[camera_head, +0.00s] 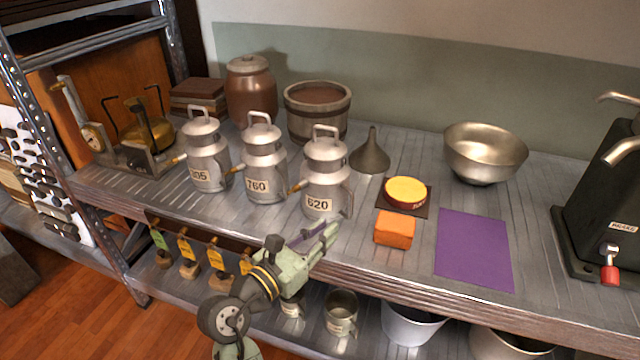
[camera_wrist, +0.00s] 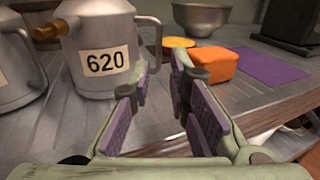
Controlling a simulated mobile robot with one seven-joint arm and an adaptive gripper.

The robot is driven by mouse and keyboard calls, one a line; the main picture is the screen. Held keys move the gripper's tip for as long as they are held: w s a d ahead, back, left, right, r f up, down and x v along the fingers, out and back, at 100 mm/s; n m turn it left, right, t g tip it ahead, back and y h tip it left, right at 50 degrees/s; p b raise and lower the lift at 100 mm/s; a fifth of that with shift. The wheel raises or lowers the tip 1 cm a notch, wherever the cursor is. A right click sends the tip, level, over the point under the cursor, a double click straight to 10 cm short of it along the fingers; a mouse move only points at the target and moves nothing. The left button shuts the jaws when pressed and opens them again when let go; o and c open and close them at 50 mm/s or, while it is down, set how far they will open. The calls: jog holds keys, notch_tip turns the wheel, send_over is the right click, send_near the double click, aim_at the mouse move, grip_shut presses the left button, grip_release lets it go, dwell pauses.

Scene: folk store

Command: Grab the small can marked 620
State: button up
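The small metal can marked 620 (camera_head: 326,178) stands upright on the shelf, rightmost of three similar cans, with a top handle and a brass spout on its left. In the wrist view the 620 can (camera_wrist: 98,45) is close, ahead and to the left, with its label facing me; its top is cut off. My gripper (camera_head: 325,236) is in front of the shelf's front edge, just below the can in the picture. In the wrist view my gripper (camera_wrist: 160,75) has its purple-padded fingers apart with nothing between them. The can is not between the fingers.
The cans marked 305 (camera_head: 206,160) and 760 (camera_head: 264,165) stand to the left. An orange block (camera_head: 394,229), a yellow round item (camera_head: 405,191), a funnel (camera_head: 370,154) and a purple sheet (camera_head: 474,248) lie to the right. A metal bowl (camera_head: 484,150) stands behind.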

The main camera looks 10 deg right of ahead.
aim_at(350, 206)
jog(key=p+x, duration=0.1)
jog(key=x, duration=0.9)
jog(key=shift+w, duration=0.2)
grip_shut()
dwell(0.6)
